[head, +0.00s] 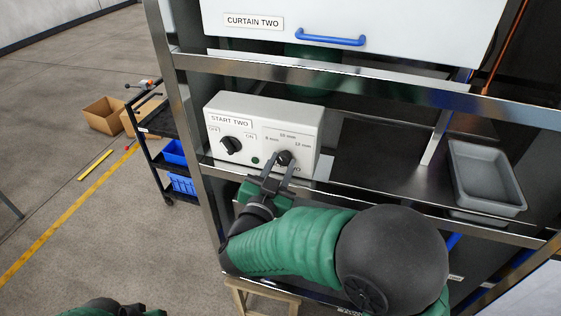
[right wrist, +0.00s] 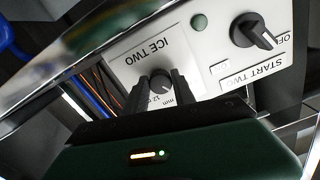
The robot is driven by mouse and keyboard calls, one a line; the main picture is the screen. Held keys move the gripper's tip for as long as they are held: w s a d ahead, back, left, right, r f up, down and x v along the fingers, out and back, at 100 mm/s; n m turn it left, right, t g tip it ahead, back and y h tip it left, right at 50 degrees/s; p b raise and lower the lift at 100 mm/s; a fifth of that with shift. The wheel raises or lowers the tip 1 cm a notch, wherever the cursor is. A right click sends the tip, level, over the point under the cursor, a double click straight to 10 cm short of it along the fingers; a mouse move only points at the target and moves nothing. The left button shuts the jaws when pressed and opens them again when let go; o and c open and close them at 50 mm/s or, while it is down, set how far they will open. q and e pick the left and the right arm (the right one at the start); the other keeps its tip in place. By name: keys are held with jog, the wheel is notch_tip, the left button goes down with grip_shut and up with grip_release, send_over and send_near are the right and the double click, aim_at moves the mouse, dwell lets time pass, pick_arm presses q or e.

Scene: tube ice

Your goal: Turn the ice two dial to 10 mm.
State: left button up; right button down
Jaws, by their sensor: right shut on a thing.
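The ice two dial (head: 283,157) is a small dark knob on the right half of a white control box (head: 225,105), under a scale marked 8 mm, 10 mm and 12 mm. My right gripper (head: 281,161) is shut on this dial, its fingers on either side of the knob. In the right wrist view the dial (right wrist: 161,82) sits between the fingertips, beside the upside-down ICE TWO label (right wrist: 148,52). The fingers hide most of the knob, so I cannot tell where it points. My left gripper does not show.
The black start two knob (head: 231,146) and a green light (head: 255,162) are left of the dial. A grey tray (head: 485,178) stands at the right. A white panel labelled CURTAIN TWO with a blue handle (head: 330,40) is above. A metal rail (head: 350,188) runs below the box.

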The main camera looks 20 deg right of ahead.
jog(key=shift+f+n, duration=0.15)
jog(key=shift+n, duration=0.15)
jog(key=c, duration=1.4)
grip_release()
jog(key=shift+o, duration=1.3)
jog(key=shift+s+a, duration=0.1)
jog(key=shift+o, duration=0.4)
jog(key=shift+s+a+r, duration=0.1)
jog(key=shift+r, duration=0.15)
